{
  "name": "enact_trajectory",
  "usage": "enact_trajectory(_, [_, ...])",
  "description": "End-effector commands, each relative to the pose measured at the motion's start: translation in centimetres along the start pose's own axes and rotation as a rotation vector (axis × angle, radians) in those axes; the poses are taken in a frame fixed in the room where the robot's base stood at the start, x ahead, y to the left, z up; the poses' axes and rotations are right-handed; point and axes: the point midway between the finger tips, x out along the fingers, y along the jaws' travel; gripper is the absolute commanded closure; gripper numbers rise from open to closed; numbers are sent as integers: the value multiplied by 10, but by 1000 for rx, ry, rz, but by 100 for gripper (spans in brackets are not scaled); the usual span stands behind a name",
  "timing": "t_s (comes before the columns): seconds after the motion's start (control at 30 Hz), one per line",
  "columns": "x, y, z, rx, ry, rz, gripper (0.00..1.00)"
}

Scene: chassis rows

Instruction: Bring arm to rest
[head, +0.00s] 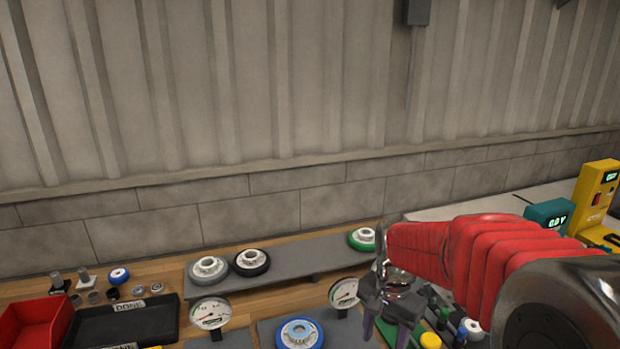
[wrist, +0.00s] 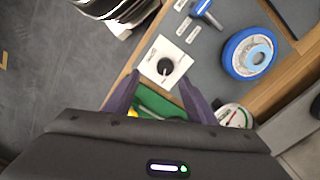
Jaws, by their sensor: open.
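My red-sleeved arm (head: 440,255) reaches in from the right in the head view. My gripper (head: 386,332) hangs at its end over the front of the bench and points down. In the wrist view its two purple fingers (wrist: 158,88) stand apart with nothing held between them. Beyond the fingers lie a white plate with a black knob (wrist: 165,67) and a green surface. A blue-rimmed wheel (wrist: 250,54) lies to the right, apart from the fingers.
A grey raised shelf (head: 310,258) holds grey, black and green wheels. A blue wheel (head: 300,333) and dial gauges stand in front. A black tray (head: 125,322) and a red bin (head: 32,325) are at left. Yellow (head: 592,195) and teal (head: 548,214) devices stand at right.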

Motion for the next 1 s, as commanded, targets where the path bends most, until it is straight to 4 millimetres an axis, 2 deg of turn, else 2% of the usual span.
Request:
enact_trajectory(0.2, [-15, 22, 23, -250, 39, -30, 49])
enact_trajectory(0.5, [-40, 52, 54, -524, 127, -72, 49])
enact_trajectory(1.0, [-74, 96, 98, -764, 307, -127, 49])
